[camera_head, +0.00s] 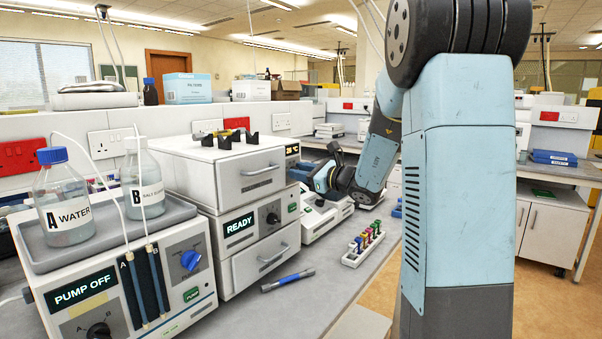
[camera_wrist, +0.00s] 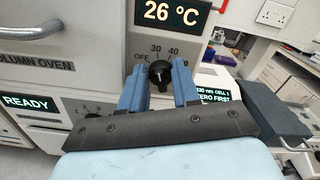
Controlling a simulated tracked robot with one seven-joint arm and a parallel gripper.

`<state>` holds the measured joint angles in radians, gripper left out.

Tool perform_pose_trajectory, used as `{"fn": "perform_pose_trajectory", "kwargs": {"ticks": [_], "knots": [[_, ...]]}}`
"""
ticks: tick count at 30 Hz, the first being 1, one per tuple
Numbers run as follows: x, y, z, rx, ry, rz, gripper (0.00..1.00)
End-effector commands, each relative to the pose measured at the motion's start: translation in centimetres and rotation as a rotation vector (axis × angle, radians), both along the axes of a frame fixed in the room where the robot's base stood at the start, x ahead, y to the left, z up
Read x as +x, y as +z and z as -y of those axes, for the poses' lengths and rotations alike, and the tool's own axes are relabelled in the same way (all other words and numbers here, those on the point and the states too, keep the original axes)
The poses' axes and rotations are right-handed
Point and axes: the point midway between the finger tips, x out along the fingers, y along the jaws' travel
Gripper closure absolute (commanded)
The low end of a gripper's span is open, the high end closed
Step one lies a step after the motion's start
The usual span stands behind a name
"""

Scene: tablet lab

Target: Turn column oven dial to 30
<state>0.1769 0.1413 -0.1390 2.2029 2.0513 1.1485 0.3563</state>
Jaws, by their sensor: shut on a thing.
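The column oven (camera_head: 240,172) is the top white unit of the stack, its name partly readable in the wrist view (camera_wrist: 30,64). Its display (camera_wrist: 172,12) reads 26 °C. The black dial (camera_wrist: 160,72) sits below it, with OFF, 30 and 40 marked around its top; its exact pointer setting is too small to tell. My gripper (camera_wrist: 158,80) has its two blue fingers on either side of the dial and is shut on it. In the head view my gripper (camera_head: 322,178) is at the oven's right end and the dial is hidden.
Below the oven is a unit showing READY (camera_head: 240,225). A pump with bottles A (camera_head: 68,205) and B (camera_head: 145,190) stands at left. A rack of coloured vials (camera_head: 363,245) and a blue-grey pen-like tool (camera_head: 287,281) lie on the bench in front. A ZERO FIRST instrument (camera_wrist: 215,97) stands right of the dial.

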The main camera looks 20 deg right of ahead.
Motion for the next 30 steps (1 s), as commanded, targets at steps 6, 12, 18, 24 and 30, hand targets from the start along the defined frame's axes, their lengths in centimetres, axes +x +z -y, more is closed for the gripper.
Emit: {"fn": "perform_pose_trajectory", "kwargs": {"ticks": [6, 12, 18, 24, 30], "knots": [[-0.01, -0.02, 0.03, -0.005, -0.001, 0.003, 0.99], [-0.01, -0.03, 0.02, -0.005, 0.000, 0.003, 0.68], [-0.01, -0.03, 0.01, -0.005, 0.000, 0.002, 0.49], [-0.01, -0.03, -0.01, -0.004, 0.000, 0.003, 0.45], [-0.54, -0.03, 0.45, -0.005, -0.001, 0.003, 0.45]]}}
